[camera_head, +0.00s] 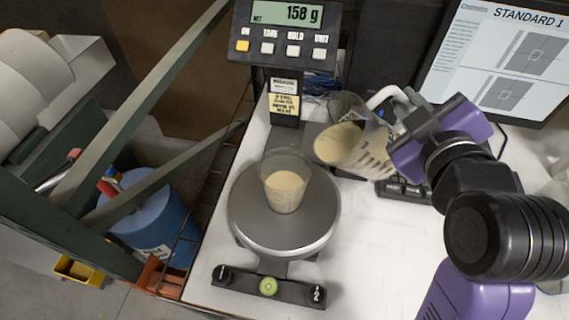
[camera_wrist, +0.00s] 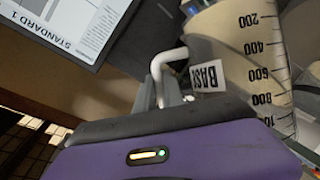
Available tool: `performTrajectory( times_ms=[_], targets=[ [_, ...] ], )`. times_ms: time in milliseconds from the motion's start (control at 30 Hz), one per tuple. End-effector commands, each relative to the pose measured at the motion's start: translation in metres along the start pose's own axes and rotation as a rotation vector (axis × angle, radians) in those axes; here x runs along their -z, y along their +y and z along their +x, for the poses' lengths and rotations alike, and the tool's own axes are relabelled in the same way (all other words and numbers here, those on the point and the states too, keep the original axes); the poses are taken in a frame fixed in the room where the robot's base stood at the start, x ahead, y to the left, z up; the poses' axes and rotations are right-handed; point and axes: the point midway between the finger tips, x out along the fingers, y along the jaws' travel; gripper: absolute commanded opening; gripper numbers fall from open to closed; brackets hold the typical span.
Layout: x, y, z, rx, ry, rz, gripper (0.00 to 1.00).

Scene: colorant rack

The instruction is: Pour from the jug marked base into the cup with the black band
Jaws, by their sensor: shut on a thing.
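My gripper (camera_head: 402,118) is shut on the white handle (camera_wrist: 163,66) of the clear jug (camera_head: 352,150). The jug has a "BASE" label (camera_wrist: 208,77) and a printed volume scale in the wrist view. It is tilted, its mouth toward the left, and holds cream-coloured liquid. A clear cup (camera_head: 286,180) stands upright on the round scale pan (camera_head: 250,225), with cream liquid in its lower part. The jug's mouth is above and to the right of the cup, apart from it. No stream between them shows. I cannot make out a black band on the cup.
The scale display (camera_head: 286,14) reads 158 g net, on a post behind the pan. A monitor (camera_head: 500,60) showing "STANDARD 1" stands at the back right. A blue drum (camera_head: 150,215) and green rack bars are left of the white table (camera_head: 365,235), whose front middle is clear.

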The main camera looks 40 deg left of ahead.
Motion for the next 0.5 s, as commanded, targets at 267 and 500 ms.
performTrajectory(
  times_ms=[267, 500],
  targets=[
    [0.0042, 0.0029, -0.0018, -0.011, 0.004, -0.016, 0.0],
    [0.0064, 0.0039, -0.0027, -0.016, 0.004, -0.029, 0.0]
  ],
)
